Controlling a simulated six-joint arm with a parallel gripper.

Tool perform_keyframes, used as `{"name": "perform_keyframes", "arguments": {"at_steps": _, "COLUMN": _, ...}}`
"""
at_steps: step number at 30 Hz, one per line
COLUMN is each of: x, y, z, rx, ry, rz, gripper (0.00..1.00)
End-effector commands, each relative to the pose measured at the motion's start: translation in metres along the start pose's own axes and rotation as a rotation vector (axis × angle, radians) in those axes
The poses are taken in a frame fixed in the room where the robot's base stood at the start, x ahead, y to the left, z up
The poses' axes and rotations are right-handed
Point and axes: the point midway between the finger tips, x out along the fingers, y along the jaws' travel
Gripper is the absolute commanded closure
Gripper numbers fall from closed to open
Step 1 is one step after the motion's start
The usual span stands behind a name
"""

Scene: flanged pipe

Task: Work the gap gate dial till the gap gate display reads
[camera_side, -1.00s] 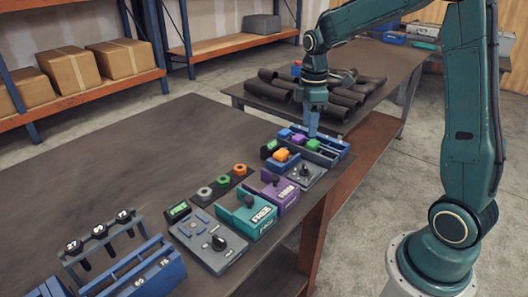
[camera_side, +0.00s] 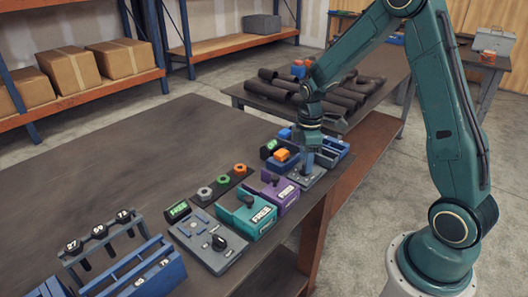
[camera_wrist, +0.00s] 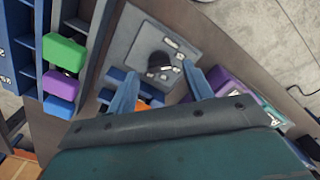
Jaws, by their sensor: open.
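A grey panel with a black dial (camera_wrist: 160,65) shows in the wrist view, between my open fingers. My gripper (camera_wrist: 160,74) is open and points down at this panel; whether the fingers touch the dial I cannot tell. In the side view my gripper (camera_side: 309,165) is over the far grey panel (camera_side: 303,180) and hides its dial. A small green-lit display (camera_side: 268,149) stands behind that panel, its text too small to read. No label identifies the gap gate.
Close by are a blue holder with an orange block (camera_side: 282,155), a purple box (camera_side: 280,192) and a teal box (camera_side: 246,216). A tray holds green (camera_wrist: 64,53), purple (camera_wrist: 59,82) and blue blocks. A rack (camera_side: 100,240) stands front left. The table's left middle is clear.

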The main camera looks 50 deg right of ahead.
Motion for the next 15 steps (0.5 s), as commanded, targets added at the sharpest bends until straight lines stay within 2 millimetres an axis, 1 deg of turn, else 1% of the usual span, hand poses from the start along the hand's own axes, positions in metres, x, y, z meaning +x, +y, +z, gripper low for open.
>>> {"name": "perform_keyframes", "arguments": {"at_steps": 3, "x": 0.011, "y": 0.000, "z": 0.000, "rx": 0.000, "ry": -0.001, "rz": -0.002, "gripper": 0.49}}
{"name": "perform_keyframes", "arguments": {"at_steps": 6, "x": 0.016, "y": 0.000, "z": 0.000, "rx": 0.000, "ry": 0.000, "rz": 0.000, "gripper": 0.49}}
{"name": "perform_keyframes", "arguments": {"at_steps": 15, "x": 0.019, "y": 0.000, "z": 0.000, "rx": 0.000, "ry": 0.000, "rz": 0.001, "gripper": 0.49}}
